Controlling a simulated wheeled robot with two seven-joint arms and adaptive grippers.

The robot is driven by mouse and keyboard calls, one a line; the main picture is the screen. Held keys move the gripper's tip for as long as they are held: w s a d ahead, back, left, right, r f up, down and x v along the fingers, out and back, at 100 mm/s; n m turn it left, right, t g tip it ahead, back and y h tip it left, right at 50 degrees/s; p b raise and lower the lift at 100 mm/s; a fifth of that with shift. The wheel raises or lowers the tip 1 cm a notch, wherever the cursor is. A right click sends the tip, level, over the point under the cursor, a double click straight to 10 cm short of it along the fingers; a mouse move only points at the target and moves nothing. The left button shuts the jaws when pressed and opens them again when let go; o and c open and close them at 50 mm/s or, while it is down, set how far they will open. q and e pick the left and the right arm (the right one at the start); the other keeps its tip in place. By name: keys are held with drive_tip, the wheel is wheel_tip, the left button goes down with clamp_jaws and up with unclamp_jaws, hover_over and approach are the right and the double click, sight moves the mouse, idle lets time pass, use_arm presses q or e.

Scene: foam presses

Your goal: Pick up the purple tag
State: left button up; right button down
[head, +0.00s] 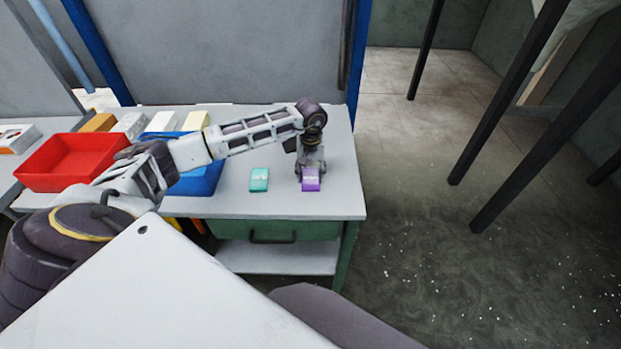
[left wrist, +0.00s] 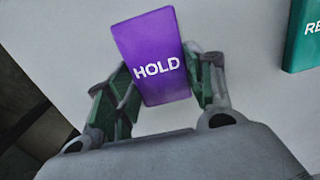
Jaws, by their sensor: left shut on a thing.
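The purple tag (head: 311,180) is near the front right corner of the table in the head view. In the left wrist view the purple tag (left wrist: 152,50) shows the word HOLD and sits between the two fingers. My left gripper (head: 311,170) reaches down over it from above and is shut on it; its fingers also show in the left wrist view (left wrist: 160,92). I cannot tell whether the tag still touches the table. My right gripper is not in view.
A teal tag (head: 259,180) lies left of the purple one; its edge shows in the left wrist view (left wrist: 304,42). A red bin (head: 42,180) and a blue bin (head: 196,189) stand further left. Several small boxes line the back. The table's right edge is close.

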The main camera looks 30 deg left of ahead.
sight(310, 175)
use_arm(q)
drive_tip(key=shift+r, duration=0.1)
drive_tip(key=shift+r, duration=0.9)
wheel_tip(310, 175, up, 8)
drive_tip(key=b, duration=0.1)
drive_tip(key=shift+b, duration=0.3)
